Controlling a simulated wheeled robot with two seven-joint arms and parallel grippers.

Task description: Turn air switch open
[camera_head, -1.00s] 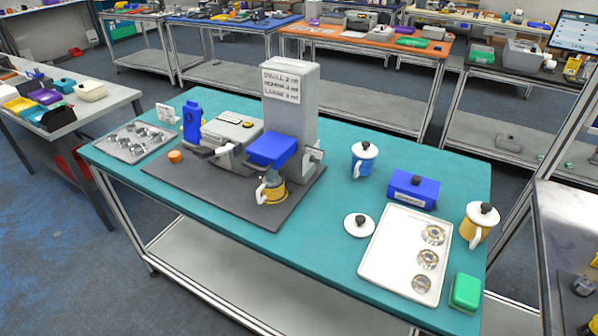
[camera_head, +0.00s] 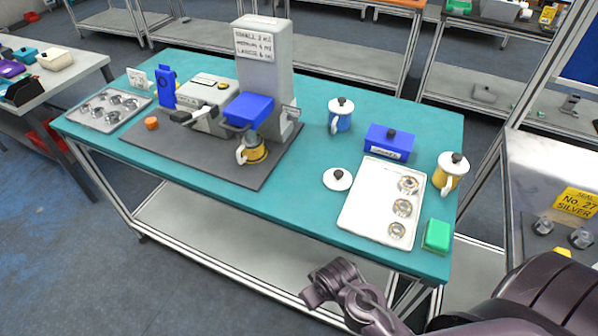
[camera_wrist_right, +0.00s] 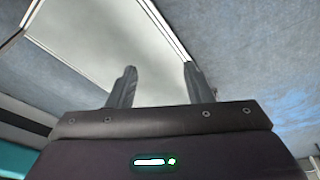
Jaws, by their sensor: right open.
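I cannot make out a part that is clearly the air switch. In the head view a tall grey machine (camera_head: 264,62) with a printed size list stands on the teal table (camera_head: 215,175). A small pale plate (camera_head: 291,111) sits on its right side. A blue block-shaped part (camera_head: 249,108) juts from its front, above a yellow mug (camera_head: 256,154). My right arm comes in at the lower right, in front of the table and apart from everything on it. In the right wrist view my right gripper (camera_wrist_right: 159,66) is open and empty. My left gripper is not in view.
A grey machine (camera_head: 208,92) and blue upright item (camera_head: 167,88) stand left. A blue-and-white mug (camera_head: 340,120), blue box (camera_head: 389,143), white tray (camera_head: 365,215), yellow mug (camera_head: 450,174) and green box (camera_head: 436,236) stand right. A metal table (camera_head: 535,160) is at far right.

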